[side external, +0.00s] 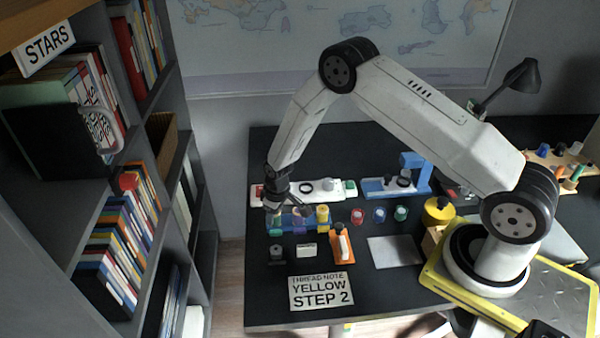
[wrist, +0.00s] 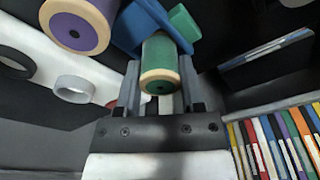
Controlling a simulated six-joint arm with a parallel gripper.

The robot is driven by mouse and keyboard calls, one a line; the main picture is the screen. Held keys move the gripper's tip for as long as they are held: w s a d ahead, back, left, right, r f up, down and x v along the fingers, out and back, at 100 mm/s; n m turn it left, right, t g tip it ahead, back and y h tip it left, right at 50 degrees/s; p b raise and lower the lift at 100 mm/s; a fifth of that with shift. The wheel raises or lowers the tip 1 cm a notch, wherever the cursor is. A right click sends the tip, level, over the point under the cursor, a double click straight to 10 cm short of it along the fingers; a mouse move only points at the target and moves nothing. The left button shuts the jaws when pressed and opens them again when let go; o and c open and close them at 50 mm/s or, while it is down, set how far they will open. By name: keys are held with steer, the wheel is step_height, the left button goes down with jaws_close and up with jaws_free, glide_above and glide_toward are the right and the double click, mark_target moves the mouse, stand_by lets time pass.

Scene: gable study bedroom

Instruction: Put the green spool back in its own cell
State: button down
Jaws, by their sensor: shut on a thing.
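The green spool (wrist: 160,60) is between the two fingers of my gripper (wrist: 160,82) in the wrist view, its pale end facing the camera. My gripper (side external: 276,208) is shut on it, over the left end of the blue rack (side external: 291,218) in the side view. The rack (wrist: 136,28) lies just beyond the spool in the wrist view, with a green block beside it. I cannot tell whether the spool is inside a cell. A purple spool (wrist: 75,24) shows at the upper left. A yellow spool (side external: 322,214) stands at the rack's right end.
Behind the rack lies a white strip (side external: 330,189) with small parts. A blue device (side external: 400,182) stands to its right. Several coloured spools stand right of the rack. An orange holder (side external: 342,246), a grey mat (side external: 395,252) and a "YELLOW STEP 2" sign (side external: 321,291) are in front. A bookshelf stands left.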

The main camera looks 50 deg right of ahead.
mark_target(279, 213)
steer(key=shift+f, duration=0.1)
steer(key=shift+c, duration=1)
jaws_free()
step_height(279, 213, up, 12)
steer(key=s, duration=0.1)
steer(key=shift+s+d, duration=0.15)
steer(key=shift+s, duration=0.1)
steer(key=shift+r, duration=0.2)
stand_by(0.3)
